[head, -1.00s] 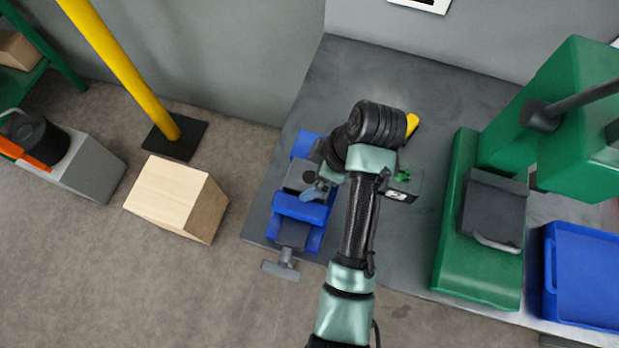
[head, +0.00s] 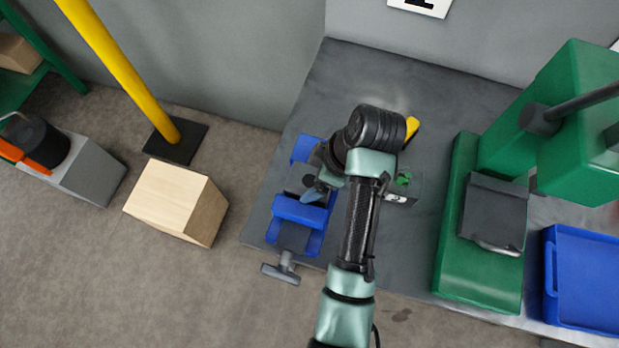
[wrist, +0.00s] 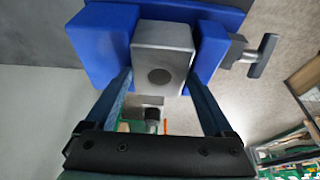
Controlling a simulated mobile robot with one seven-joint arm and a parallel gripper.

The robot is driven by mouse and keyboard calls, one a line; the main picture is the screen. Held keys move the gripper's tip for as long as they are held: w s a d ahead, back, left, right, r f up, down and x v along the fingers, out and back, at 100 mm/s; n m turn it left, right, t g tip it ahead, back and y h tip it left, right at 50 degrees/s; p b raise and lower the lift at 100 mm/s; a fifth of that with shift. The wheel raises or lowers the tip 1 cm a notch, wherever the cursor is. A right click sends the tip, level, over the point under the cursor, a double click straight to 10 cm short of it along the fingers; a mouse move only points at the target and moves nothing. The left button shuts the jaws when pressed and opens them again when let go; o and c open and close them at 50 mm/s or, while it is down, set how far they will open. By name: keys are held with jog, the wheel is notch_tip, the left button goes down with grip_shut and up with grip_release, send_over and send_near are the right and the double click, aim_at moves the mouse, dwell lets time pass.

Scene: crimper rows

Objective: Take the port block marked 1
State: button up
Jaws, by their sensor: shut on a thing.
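A grey block (wrist: 150,37) with a dark round port sits between the blue jaws of a vise (wrist: 104,47) in the wrist view. In the head view the vise (head: 298,212) stands at the table's left edge, and the grey block (head: 297,180) shows partly behind my gripper. My gripper (wrist: 160,82) is shut on this block, with one blue finger at each side of it. In the head view my gripper (head: 316,190) is at the vise, partly covered by my arm. I see no number on the block, so I cannot tell its mark.
A dark piece with a white label and green top (head: 403,181) lies right of my arm. A green press (head: 455,240) and a blue bin (head: 585,285) stand farther right. A yellow item (head: 412,127) lies behind. A wooden block (head: 170,195) and yellow post (head: 120,75) stand left on the floor.

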grip_shut()
notch_tip(320, 180, up, 8)
jog(key=p, duration=0.7)
jog(key=shift+r+p, duration=0.15)
jog(key=shift+p, duration=0.2)
jog(key=shift+w, duration=0.1)
